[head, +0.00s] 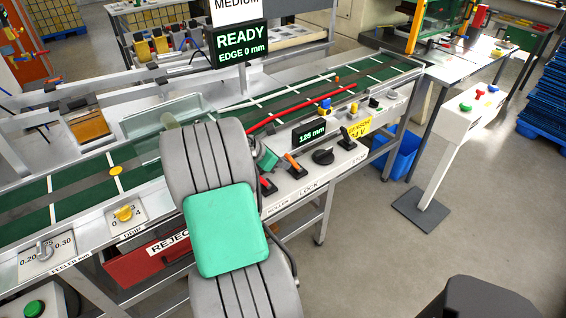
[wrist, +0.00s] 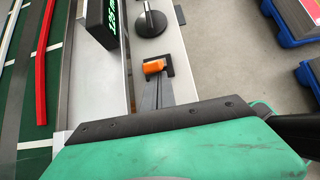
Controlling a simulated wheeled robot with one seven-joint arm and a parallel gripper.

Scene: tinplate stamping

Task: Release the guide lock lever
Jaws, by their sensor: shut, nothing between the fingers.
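The guide lock lever (head: 294,163) has an orange handle and sits on the white control panel above the word LOCK. In the wrist view the orange handle (wrist: 154,66) lies on a dark slot plate, pointing left. My gripper (wrist: 152,84) is shut and empty, its narrow grey fingers ending just short of the handle in the picture. I cannot tell whether they touch it. In the head view my arm hides most of the gripper.
A black rotary knob (head: 323,156) and a 125 mm display (head: 309,133) stand close to the lever. A red rail (head: 300,110) runs along the green conveyor behind.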

